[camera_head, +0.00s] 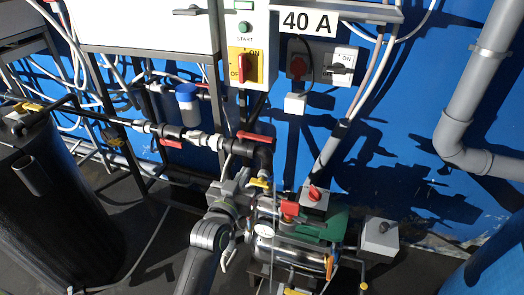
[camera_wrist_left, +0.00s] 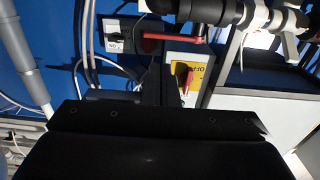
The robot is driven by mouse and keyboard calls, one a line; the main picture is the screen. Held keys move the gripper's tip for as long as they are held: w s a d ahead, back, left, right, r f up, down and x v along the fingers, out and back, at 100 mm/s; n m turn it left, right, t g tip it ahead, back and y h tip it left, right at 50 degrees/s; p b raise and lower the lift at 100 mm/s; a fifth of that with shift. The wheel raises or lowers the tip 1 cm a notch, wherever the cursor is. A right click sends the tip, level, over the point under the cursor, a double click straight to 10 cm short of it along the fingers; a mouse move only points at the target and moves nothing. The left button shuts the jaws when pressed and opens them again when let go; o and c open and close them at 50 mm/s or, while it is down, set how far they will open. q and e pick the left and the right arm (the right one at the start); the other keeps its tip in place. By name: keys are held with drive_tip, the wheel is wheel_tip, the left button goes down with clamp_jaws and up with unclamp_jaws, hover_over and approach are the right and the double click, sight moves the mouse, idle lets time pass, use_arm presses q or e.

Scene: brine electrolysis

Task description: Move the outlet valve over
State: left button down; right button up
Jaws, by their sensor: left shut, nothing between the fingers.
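A red-handled valve (camera_head: 254,136) sits on the black pipe above my left gripper in the head view. In the left wrist view its red lever (camera_wrist_left: 172,37) lies level, just beyond my fingers. A second red-handled valve (camera_head: 170,143) is farther left on the same pipe run. I cannot tell by any label which is the outlet valve. My left gripper (camera_head: 242,183) is shut and empty, close below the right-hand red valve; the fingers also show in the left wrist view (camera_wrist_left: 166,80). Whether they touch the pipe is hidden. My right gripper is out of view.
A yellow switch panel (camera_head: 245,66) and a grey switch box (camera_head: 320,62) are above. The green and silver pump (camera_head: 290,250) stands right of my arm. A black tank (camera_head: 60,215) is at left. Pipes and hoses crowd the area. Blue wall (camera_head: 400,120) lies behind.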

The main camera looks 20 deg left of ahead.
use_arm(q)
approach(262, 141)
drive_tip(key=w, duration=0.5)
drive_tip(key=shift+w+p, duration=0.15)
drive_tip(key=shift+p, duration=0.2)
drive_tip(key=shift+w+d, duration=0.1)
drive_tip(key=shift+w, duration=0.65)
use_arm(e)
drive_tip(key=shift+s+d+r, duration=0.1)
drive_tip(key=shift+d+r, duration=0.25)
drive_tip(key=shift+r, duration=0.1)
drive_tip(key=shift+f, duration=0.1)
